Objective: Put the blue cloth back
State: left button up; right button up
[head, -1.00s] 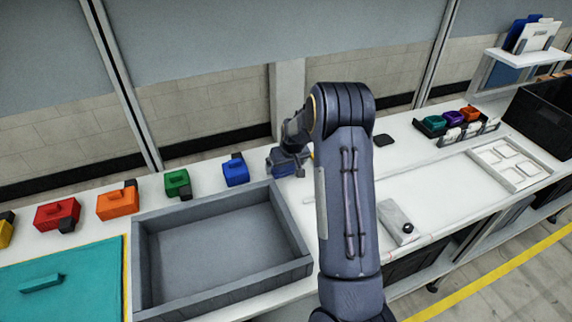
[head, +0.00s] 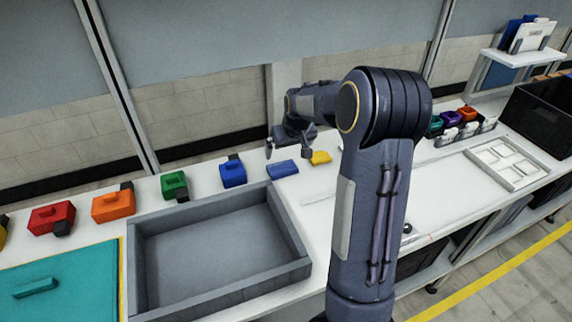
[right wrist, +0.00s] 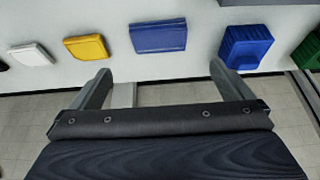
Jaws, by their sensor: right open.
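The blue cloth (head: 283,169) lies flat and folded on the white bench, between a blue block (head: 233,172) and a yellow cloth (head: 320,157). In the right wrist view the cloth (right wrist: 158,36) lies beyond the open fingers, apart from them. My right gripper (head: 288,152) is above the bench behind the blue cloth, open and empty; its two spread fingers also show in the right wrist view (right wrist: 160,85). My left gripper is not in view.
A grey open tray (head: 300,270) stands in front of the cloth and looks empty. Green (head: 174,184), orange (head: 113,205) and red (head: 52,217) blocks line the bench to the left. A white cloth (right wrist: 31,54) lies beyond the yellow one. My right arm hides part of the bench.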

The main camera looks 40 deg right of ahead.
jog(key=s+a+r+t+y, duration=0.15)
jog(key=s+a+r, duration=0.25)
jog(key=s+a, duration=0.4)
jog(key=s+a+r+y, duration=0.2)
jog(key=s+a+r, duration=0.2)
jog(key=s+a, duration=0.35)
jog(key=s+a+f+n+y, duration=0.1)
jog(key=s+a+f+n, duration=0.1)
jog(key=s+a, duration=0.7)
jog(key=s, duration=0.2)
jog(key=shift+s+f, duration=0.15)
jog(key=shift+s, duration=0.25)
jog(key=shift+a+y, duration=0.1)
jog(key=shift+y, duration=0.15)
jog(key=shift+c, duration=0.3)
